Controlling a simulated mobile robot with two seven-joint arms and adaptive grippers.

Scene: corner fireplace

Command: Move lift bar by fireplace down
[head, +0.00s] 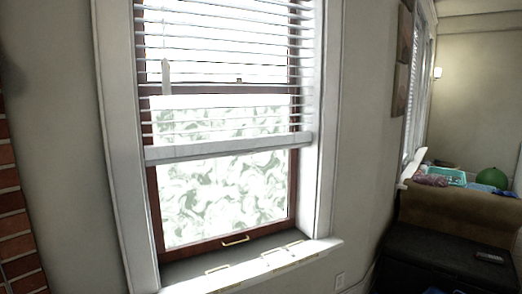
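The lift bar (230,147) is the thick white bottom rail of the slatted blind (215,45). It hangs about halfway down the window, nearly level, with the thin white slats above it. The lower pane (225,195) is uncovered and shows patterned glass. Red brick (10,215), likely the fireplace, shows at the left edge. Neither of my grippers is in view, and nothing touches the bar.
The dark wooden window frame has a brass handle (235,240) at its bottom. The white sill (260,265) juts out below. On the right, a brown couch (465,205) and a dark ottoman (430,255) stand near the wall.

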